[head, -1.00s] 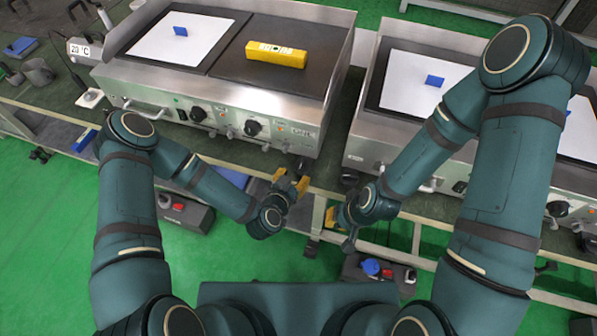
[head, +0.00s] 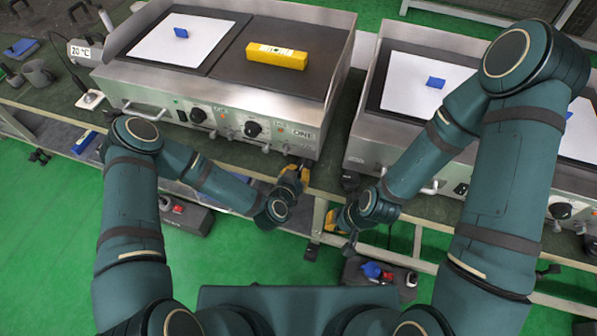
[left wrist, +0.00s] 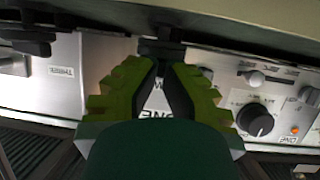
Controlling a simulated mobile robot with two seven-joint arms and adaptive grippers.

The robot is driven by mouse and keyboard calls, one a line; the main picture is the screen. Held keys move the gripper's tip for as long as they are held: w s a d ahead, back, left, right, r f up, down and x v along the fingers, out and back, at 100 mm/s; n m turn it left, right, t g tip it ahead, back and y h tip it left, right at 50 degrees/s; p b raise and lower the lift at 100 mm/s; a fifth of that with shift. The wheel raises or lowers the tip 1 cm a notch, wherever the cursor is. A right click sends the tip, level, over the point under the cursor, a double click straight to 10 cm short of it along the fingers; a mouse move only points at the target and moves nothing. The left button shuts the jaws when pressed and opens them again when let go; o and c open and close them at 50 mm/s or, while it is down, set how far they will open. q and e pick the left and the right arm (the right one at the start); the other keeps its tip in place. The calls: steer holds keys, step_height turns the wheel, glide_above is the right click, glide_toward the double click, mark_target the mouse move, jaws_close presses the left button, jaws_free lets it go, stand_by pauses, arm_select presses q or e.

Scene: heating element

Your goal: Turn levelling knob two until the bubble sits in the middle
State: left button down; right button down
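The yellow spirit level (head: 277,56) lies on the dark right half of the left griddle plate; its bubble is too small to make out. My left gripper (head: 294,177) is at the front right corner of that griddle, below its edge. In the left wrist view its yellow-green fingers (left wrist: 164,68) close in on both sides of a black levelling knob (left wrist: 161,46) and look shut on it. The knob is mostly hidden in the head view. My right gripper (head: 334,219) hangs in front of the bench, mostly hidden by its wrist; its opening cannot be told.
The left griddle (head: 228,110) has control dials on its front panel. A second griddle (head: 405,160) stands to its right, with a narrow gap between. Blue blocks (head: 181,33) lie on the white plates. A thermometer display (head: 82,50) and mug (head: 38,73) are at left.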

arm_select(q)
steer(key=shift+d+r+n+t+y+p, duration=0.15)
steer(key=shift+d+n+t+y+p, duration=0.15)
steer(key=shift+n+y+p, duration=0.35)
steer(key=shift+d+n+y+p, duration=0.1)
steer(key=shift+n+y+p, duration=0.35)
steer(key=shift+n+y, duration=0.25)
steer(key=shift+y, duration=0.25)
steer(key=c, duration=1)
jaws_free()
steer(key=shift+w, duration=0.1)
